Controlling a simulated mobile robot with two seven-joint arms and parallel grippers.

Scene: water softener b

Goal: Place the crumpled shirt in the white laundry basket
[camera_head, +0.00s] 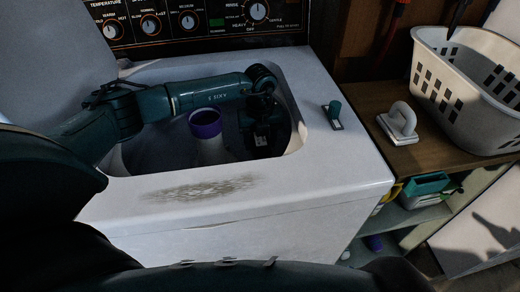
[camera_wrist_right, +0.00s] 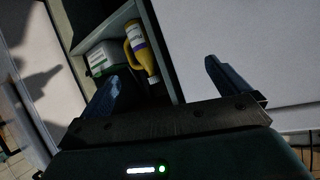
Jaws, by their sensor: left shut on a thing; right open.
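The white laundry basket (camera_head: 468,112) stands on the wooden shelf top at the far right in the head view, upright, with slotted sides. My left arm reaches in from the left, and its gripper (camera_head: 262,142) points down inside the open washer tub. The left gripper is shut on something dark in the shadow. The crumpled shirt cannot be clearly made out against the dark tub. My right gripper (camera_wrist_right: 165,85) is open and empty in the right wrist view, its two fingers wide apart, in front of a low shelf.
The white washer (camera_head: 335,170) has a raised lid and a purple-capped agitator (camera_head: 206,124) in its tub. A white iron-shaped object (camera_head: 400,122) sits on the wooden top (camera_head: 435,145) between washer and basket. A yellow bottle (camera_wrist_right: 141,52) stands on the lower shelf.

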